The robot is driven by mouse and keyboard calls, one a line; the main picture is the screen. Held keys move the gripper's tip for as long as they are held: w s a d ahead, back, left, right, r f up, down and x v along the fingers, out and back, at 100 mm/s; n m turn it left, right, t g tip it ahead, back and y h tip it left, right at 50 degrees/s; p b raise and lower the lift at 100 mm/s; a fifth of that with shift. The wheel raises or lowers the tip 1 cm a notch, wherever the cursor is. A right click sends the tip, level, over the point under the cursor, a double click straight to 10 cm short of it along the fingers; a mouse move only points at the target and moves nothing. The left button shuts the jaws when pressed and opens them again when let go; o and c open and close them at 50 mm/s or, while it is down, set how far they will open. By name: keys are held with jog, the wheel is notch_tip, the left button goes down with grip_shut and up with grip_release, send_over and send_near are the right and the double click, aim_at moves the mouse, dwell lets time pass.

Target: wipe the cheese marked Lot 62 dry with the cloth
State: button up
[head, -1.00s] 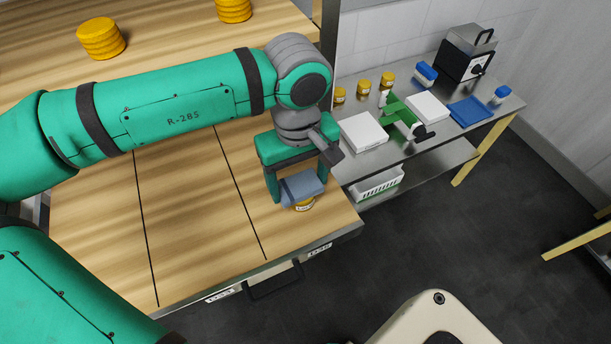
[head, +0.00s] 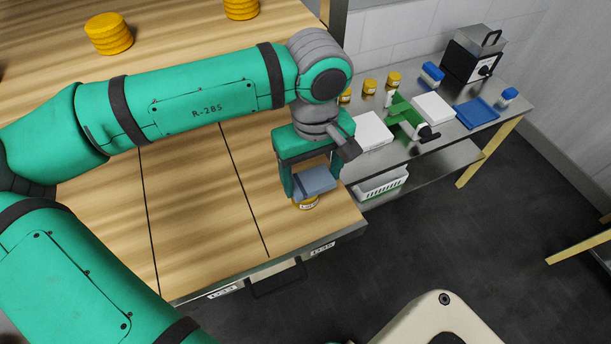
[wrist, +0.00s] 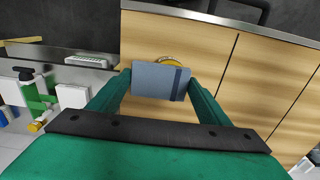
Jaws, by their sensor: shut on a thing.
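My gripper (head: 308,184) is shut on a folded blue-grey cloth (head: 314,181). The cloth also shows between the fingers in the wrist view (wrist: 160,82). Directly below it, on the right end of the wooden worktop, is a small yellow cheese (head: 307,203) with a white label whose print is too small to read for certain. The cloth covers most of the cheese's top in the head view. In the wrist view only the cheese's rim (wrist: 172,60) shows past the cloth. I cannot tell whether the cloth touches it.
The wooden worktop (head: 200,215) has dark dividing lines and is clear left of my gripper. Yellow stacks (head: 108,34) stand at its back. A steel side table (head: 455,130) holds several small yellow cheeses (head: 370,87), white blocks, a green device (head: 407,118) and a blue tray (head: 477,111).

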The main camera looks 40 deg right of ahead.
aim_at(297, 187)
jog(key=shift+d, duration=0.1)
dwell(1.6)
jog(key=shift+f, duration=0.1)
jog(key=shift+w+a, duration=0.2)
jog(key=shift+a, duration=0.7)
jog(key=shift+w+a, duration=0.2)
jog(key=shift+a, duration=0.7)
jog(key=shift+r, duration=0.2)
jog(key=shift+r, duration=2.45)
